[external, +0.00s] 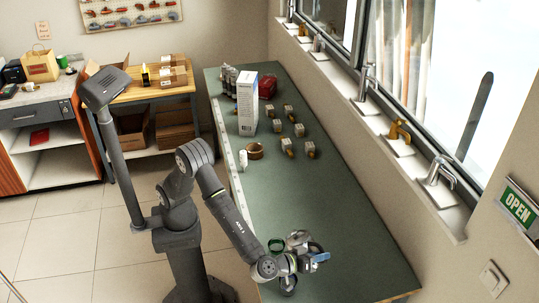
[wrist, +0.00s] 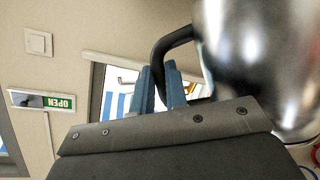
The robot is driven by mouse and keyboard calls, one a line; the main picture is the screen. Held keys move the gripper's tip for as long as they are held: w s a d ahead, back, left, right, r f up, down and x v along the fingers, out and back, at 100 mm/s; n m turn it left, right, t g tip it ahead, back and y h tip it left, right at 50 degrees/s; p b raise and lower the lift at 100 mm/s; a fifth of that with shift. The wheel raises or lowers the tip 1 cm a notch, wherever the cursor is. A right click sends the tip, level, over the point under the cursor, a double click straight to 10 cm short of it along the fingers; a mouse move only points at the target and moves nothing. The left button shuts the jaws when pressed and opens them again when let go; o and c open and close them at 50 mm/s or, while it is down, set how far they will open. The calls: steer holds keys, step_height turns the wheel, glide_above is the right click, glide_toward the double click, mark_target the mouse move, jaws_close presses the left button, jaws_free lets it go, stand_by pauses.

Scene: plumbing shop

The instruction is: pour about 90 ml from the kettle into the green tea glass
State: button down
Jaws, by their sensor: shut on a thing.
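The kettle shows in the wrist view as a large shiny metal body (wrist: 262,60) at the upper right, with a black handle (wrist: 172,42). My gripper (wrist: 161,85) is shut on this handle, its two blue fingers on either side of it. In the external view my gripper (external: 318,257) and the small silver kettle (external: 298,238) are over the near end of the green bench. A green-rimmed ring (external: 276,246), apparently the green tea glass, shows just left of the kettle. The spout and any liquid cannot be made out.
The green bench (external: 330,205) is clear beyond my gripper. Farther back are a white box (external: 248,104), a tape roll (external: 255,150), a small white bottle (external: 243,160) and several small fittings. Taps line the sill at right. Coloured rings (wrist: 316,153) show at the wrist view's lower right edge.

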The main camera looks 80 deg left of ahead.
mark_target(300, 240)
steer(key=a, duration=0.1)
steer(key=s+a+r+n+t, duration=0.1)
steer(key=s+a+n, duration=0.1)
steer(key=shift+r, duration=0.25)
steer(key=shift+s+a+r+n+t, duration=0.2)
steer(key=shift+a+r+n+t, duration=0.1)
steer(key=shift+r+n, duration=0.2)
steer(key=shift+s+a+r+n+t, duration=0.15)
steer(key=shift+a+r+n+t, duration=0.15)
steer(key=shift+r+n, duration=0.15)
steer(key=shift+s+a+r+n, duration=0.1)
steer(key=shift+s+a+n, duration=0.05)
steer(key=shift+a+n, duration=0.1)
steer(key=shift+s+a+r+n+t, duration=0.1)
steer(key=shift+s+a+n+t, duration=0.4)
steer(key=shift+a+n, duration=0.25)
steer(key=shift+s+a+n, duration=0.15)
steer(key=shift+a+n, duration=0.05)
steer(key=shift+n, duration=0.05)
steer(key=shift+s+a+n, duration=0.2)
steer(key=shift+a+n, duration=0.1)
steer(key=shift+a, duration=0.05)
stand_by(0.5)
steer(key=shift+s+a+r+n+t, duration=0.25)
steer(key=shift+s+a+n, duration=0.1)
steer(key=shift+a, duration=0.2)
steer(key=shift+s+a+r+n+t, duration=0.25)
steer(key=shift+s+a+n, duration=0.1)
steer(key=shift+a, duration=0.2)
stand_by(0.7)
